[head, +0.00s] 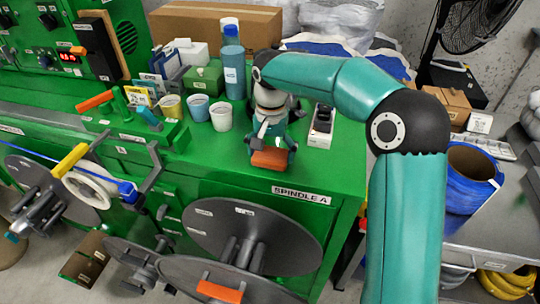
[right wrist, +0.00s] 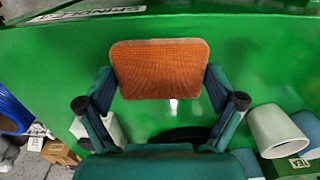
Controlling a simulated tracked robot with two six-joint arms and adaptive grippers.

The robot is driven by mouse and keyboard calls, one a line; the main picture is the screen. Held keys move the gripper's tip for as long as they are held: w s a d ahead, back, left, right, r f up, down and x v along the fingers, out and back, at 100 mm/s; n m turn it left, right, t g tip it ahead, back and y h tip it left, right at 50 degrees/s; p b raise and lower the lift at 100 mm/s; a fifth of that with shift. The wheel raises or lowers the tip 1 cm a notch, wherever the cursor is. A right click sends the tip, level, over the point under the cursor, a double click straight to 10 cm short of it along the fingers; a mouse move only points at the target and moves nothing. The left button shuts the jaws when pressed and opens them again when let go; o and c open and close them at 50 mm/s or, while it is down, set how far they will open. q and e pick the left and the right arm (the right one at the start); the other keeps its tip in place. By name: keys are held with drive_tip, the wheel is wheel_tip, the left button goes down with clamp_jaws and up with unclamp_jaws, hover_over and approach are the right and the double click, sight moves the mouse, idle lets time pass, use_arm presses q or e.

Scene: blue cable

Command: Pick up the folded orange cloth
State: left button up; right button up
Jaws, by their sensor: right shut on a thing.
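The folded orange cloth (head: 270,160) is a small flat rectangular pad at the front edge of the green bench top in the head view. In the right wrist view the cloth (right wrist: 160,69) fills the space between the fingers, its woven face toward the camera. My right gripper (head: 270,150) points down and is shut on the cloth, with a finger at each side of it. The right wrist view shows both fingers of the gripper (right wrist: 160,85) against the cloth's sides. I cannot tell whether the cloth touches the bench. My left gripper is not in view.
Several cups (head: 197,107), a blue bottle (head: 233,72) and a green box (head: 203,79) stand left of my right gripper. A black-and-white device (head: 320,126) lies close on its right. Bare green bench top (head: 225,170) lies along the front, above the spindle discs (head: 250,240).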

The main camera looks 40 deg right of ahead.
sight(271, 154)
wheel_tip(271, 154, up, 19)
drive_tip(key=p, duration=0.4)
